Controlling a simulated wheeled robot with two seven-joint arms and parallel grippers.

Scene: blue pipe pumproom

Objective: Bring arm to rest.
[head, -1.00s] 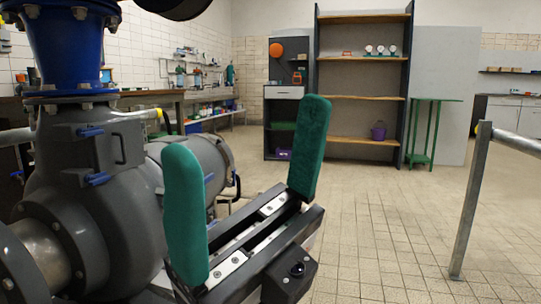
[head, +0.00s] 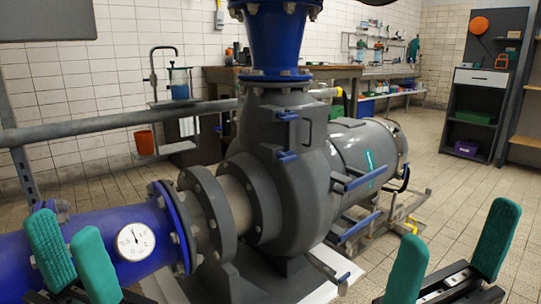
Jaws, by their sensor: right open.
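My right gripper (head: 457,220) is at the lower right of the head view. Its two green fingers are wide apart, and nothing is between them. My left gripper (head: 64,222) is at the lower left, in front of the blue pipe. Its green fingers are apart with a gap between them, and I see nothing held. Most of both arms is outside the picture.
A large grey pump (head: 285,190) with a blue pipe (head: 75,255) fills the middle. A white round gauge (head: 135,242) faces me on the pipe. A workbench (head: 300,76) and a shelf unit (head: 478,105) stand behind. Tiled floor is clear at the right.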

